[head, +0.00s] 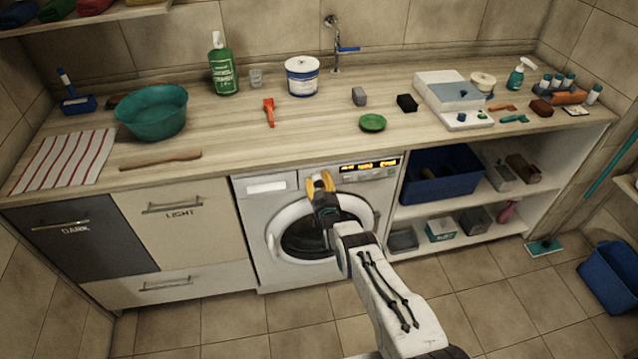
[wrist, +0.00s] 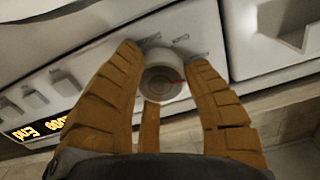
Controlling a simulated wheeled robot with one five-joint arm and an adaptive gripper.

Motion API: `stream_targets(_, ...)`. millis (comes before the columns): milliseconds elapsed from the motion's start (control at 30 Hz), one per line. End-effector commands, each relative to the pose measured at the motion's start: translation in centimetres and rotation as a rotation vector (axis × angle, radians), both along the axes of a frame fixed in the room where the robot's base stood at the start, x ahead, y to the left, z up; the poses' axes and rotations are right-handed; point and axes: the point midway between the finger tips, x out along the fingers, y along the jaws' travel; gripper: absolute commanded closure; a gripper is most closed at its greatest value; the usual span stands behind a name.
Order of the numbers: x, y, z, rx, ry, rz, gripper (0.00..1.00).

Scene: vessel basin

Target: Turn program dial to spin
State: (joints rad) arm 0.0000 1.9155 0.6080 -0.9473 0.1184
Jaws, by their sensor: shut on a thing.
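The white washing machine (head: 256,213) stands under the worktop, with its round door closed. The program dial (wrist: 163,82) is a round pale knob with a red mark on its right side in the wrist view. My gripper (head: 320,182) reaches the upper front panel of the machine, and its yellow fingers hide the dial in the head view. In the wrist view my gripper (wrist: 165,65) is shut on the dial, with fingers on both sides of it. Small panel symbols beside the dial are too blurred to read. A lit display (head: 370,166) shows right of the gripper.
In the wrist view, several panel buttons (wrist: 65,82) lie left of the dial. The detergent drawer (head: 266,187) is at the machine's upper left. An open shelf with a blue bin (head: 440,180) stands to the right. A worktop (head: 330,125) overhangs the panel.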

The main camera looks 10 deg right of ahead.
Motion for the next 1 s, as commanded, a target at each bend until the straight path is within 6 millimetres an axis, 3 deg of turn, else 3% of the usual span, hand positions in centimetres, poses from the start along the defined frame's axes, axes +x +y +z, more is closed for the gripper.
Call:
stream_targets(600,0.37,-0.12,0.55,0.495,-0.021,0.001,0.88)
stream_targets(1000,0.37,-0.22,0.77,0.66,-0.023,0.001,0.88)
